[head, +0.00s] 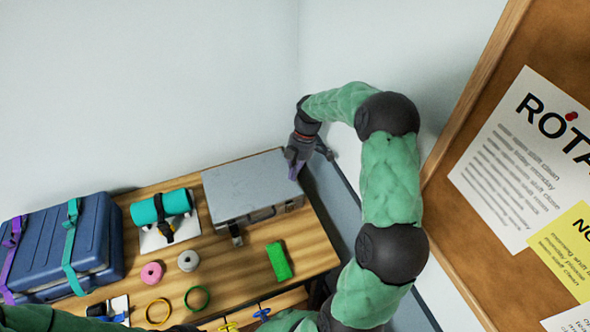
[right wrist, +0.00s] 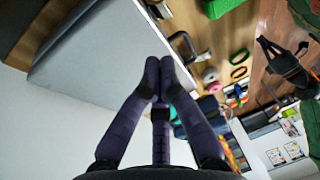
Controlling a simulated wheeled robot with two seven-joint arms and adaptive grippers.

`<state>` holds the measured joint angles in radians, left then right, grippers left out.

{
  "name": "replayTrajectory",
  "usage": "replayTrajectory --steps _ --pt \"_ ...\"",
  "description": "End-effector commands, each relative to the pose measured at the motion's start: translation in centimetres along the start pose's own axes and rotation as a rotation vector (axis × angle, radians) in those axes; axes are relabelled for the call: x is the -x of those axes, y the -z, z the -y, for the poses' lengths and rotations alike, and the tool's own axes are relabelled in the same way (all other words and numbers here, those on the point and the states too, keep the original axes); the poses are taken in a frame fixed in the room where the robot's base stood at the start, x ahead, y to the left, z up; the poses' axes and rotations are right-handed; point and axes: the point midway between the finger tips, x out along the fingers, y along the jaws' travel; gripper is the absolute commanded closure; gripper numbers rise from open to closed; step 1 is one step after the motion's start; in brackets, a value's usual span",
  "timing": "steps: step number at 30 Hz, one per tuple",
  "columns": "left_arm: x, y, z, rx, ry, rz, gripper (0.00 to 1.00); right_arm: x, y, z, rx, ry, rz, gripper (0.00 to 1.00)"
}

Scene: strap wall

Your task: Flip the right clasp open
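A grey case (head: 243,187) lies on the wooden table, its front side facing the lower edge of the head view. A dark clasp (head: 236,235) hangs out from the left part of its front, and a handle (head: 262,215) is at the middle. The right clasp is too small to make out in the head view; the fingers may hide it in the right wrist view. My right gripper (head: 294,170) is at the case's right side. Its purple fingers (right wrist: 160,70) have their tips together, with nothing seen between them, near the case (right wrist: 105,50). A dark shape (right wrist: 283,65) may be my left gripper.
A green block (head: 278,262) lies before the case. A teal roll (head: 161,207), pink roll (head: 152,273), grey roll (head: 188,260) and several rings lie left of it. A strapped blue case (head: 90,240) stands far left. A corkboard (head: 470,130) is close on the right.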

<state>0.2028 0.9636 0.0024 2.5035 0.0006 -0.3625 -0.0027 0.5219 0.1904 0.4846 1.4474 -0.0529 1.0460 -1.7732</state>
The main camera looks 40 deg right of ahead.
Motion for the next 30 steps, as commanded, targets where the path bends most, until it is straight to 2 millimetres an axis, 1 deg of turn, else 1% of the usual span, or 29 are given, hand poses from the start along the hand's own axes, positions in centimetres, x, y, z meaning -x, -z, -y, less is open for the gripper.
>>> replayTrajectory --steps 1,9,15,21,30 --pt "-0.1 0.0 0.0 0.000 0.000 0.000 1.00 -1.1 0.0 0.1 0.000 0.004 -0.001 1.00" --pt "-0.2 0.0 0.1 0.000 0.000 0.000 1.00 -6.1 0.0 0.1 -0.001 0.004 -0.001 1.00" --pt "-0.2 0.0 0.1 0.000 0.000 0.000 1.00 -8.5 -0.8 0.8 -0.003 0.002 0.000 1.00" --pt "-0.2 0.0 0.1 0.000 0.000 0.000 1.00 -9.6 -1.0 1.0 -0.002 0.000 0.000 1.00" --pt "-0.2 0.0 0.1 0.000 0.000 0.000 1.00 -9.7 -1.1 1.1 -0.002 0.000 0.000 1.00"
